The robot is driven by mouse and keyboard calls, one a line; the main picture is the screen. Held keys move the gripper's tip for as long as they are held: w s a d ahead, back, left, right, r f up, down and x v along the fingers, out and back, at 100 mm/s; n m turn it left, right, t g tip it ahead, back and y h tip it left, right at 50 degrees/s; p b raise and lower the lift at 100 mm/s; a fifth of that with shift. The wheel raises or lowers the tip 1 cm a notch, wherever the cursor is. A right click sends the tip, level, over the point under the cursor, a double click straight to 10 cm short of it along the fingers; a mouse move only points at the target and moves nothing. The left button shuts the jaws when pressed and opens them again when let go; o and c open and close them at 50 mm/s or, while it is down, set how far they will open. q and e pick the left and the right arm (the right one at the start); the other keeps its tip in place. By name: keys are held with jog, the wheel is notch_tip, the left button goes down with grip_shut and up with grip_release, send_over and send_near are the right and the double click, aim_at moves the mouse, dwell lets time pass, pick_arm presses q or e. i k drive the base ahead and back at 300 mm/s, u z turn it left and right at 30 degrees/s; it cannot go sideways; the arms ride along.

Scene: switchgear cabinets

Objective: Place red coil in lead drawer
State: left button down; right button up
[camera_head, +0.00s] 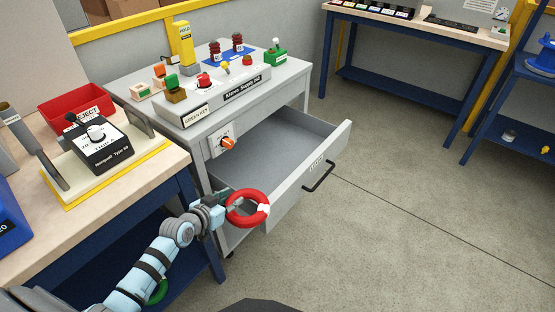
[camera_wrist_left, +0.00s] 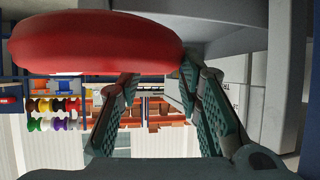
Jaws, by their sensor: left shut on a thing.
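The red coil (camera_head: 240,222) is a ring with a white patch. My left gripper (camera_head: 226,203) is shut on its left side and holds it in the air at the near side of the open drawer (camera_head: 262,165). In the head view the coil overlaps the drawer's near side and front panel. The drawer is pulled out of the grey cabinet, and its visible floor is bare. In the left wrist view the coil (camera_wrist_left: 95,42) fills the upper left, across the tips of my left gripper (camera_wrist_left: 158,75). My right gripper is out of view.
The cabinet top (camera_head: 290,72) carries buttons, lamps and red insulators. An orange knob (camera_head: 228,142) sticks out beside the drawer. A wooden bench (camera_head: 155,165) with a black device (camera_head: 98,145) and a red reject bin (camera_head: 75,105) stands left. The floor on the right is clear.

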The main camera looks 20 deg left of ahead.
aim_at(290, 157)
jog(key=i, duration=1.35)
